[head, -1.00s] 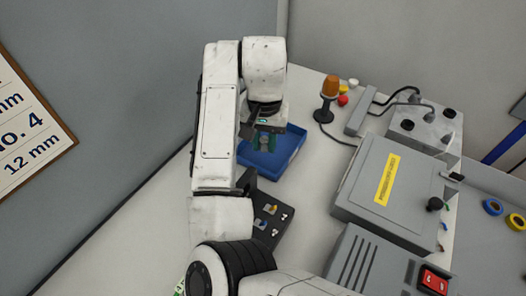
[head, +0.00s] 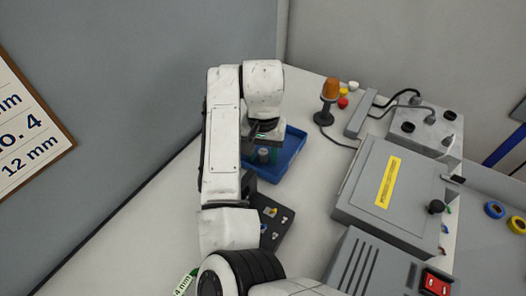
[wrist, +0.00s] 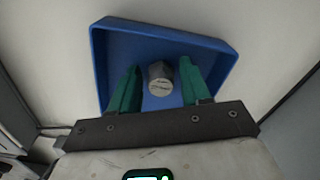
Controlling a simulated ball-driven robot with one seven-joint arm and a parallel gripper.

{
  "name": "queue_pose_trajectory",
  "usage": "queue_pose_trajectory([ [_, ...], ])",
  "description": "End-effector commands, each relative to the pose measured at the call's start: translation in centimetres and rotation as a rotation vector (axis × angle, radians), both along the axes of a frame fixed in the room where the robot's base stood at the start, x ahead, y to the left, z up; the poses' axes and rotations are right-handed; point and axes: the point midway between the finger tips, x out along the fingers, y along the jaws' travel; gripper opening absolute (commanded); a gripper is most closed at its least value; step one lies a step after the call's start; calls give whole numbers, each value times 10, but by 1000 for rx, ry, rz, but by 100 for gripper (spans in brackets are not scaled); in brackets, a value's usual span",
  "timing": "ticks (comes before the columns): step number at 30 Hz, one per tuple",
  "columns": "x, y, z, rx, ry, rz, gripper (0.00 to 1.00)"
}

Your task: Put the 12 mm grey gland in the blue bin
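The grey gland (wrist: 160,78) is a small hexagonal piece with a pale round end facing the wrist camera. It is between the two green fingers of my gripper (wrist: 158,82), with a narrow gap visible on each side. My gripper is open around it. Behind it is the floor of the blue bin (wrist: 215,48); the gland appears to be in the bin, though its contact with the floor is hidden. In the head view, my gripper (head: 264,154) is down inside the blue bin (head: 291,158), and my arm hides the bin's left part. The gland's size marking is not readable.
A dark tray (head: 277,222) with small parts lies in front of the bin, partly behind my arm. An orange beacon (head: 330,90) and a grey enclosure with a yellow label (head: 388,182) stand to the right. White table is clear between bin and enclosure.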

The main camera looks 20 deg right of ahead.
Motion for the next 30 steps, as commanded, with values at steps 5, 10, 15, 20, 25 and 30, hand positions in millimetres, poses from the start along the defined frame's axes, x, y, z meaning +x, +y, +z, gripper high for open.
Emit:
queue_pose_trajectory([
  [5,0,0,0,0,0,0,54],
  [10,0,0,2,1,-1,0,54],
  [15,1,0,19,1,-3,-2,54],
  [20,1,1,55,3,-4,-1,54],
  [25,1,1,89,4,-3,-1,54],
  [30,0,0,112,2,-2,0,54],
])
